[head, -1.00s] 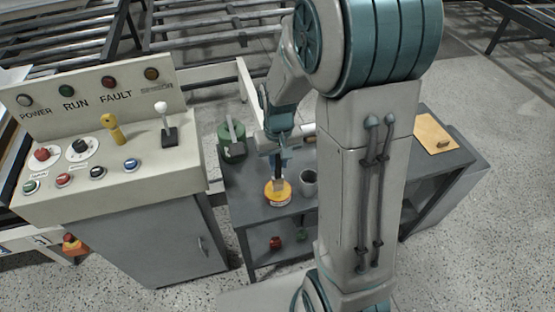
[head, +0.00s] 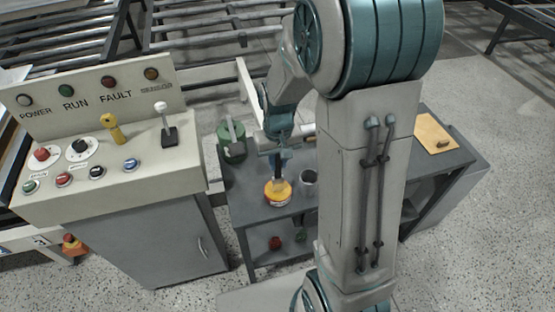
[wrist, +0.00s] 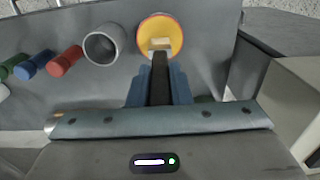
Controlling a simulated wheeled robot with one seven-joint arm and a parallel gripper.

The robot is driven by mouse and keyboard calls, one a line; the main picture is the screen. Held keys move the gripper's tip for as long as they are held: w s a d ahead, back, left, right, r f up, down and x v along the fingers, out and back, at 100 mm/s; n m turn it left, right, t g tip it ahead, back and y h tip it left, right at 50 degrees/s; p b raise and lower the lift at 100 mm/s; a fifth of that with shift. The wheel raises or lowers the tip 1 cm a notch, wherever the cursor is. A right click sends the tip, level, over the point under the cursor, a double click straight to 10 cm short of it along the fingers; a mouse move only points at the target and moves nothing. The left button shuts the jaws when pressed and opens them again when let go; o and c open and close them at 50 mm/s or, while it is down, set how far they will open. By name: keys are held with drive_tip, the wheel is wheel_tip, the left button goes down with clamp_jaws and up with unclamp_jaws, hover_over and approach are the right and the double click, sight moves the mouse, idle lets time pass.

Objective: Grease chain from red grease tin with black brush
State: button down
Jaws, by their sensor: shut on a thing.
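My gripper (head: 281,160) is shut on the black handle of a brush (wrist: 160,82), which stands out between the blue fingers in the wrist view (wrist: 158,95). The brush's pale bristle tip is over the open yellow-orange tin (head: 278,196); contact with what is inside cannot be told. A small red can (head: 275,243) is on the lower shelf. I cannot make out a chain.
A grey cup (head: 308,178) stands close beside the tin. A green container (head: 231,142) is at the table's back left. Red (wrist: 64,60) and blue (wrist: 32,66) cylinders lie beyond the cup in the wrist view. A control panel (head: 100,150) stands left.

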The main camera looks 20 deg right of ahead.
drive_tip(key=shift+r+p, duration=2.65)
drive_tip(key=shift+r, duration=0.9)
drive_tip(key=shift+f, duration=0.1)
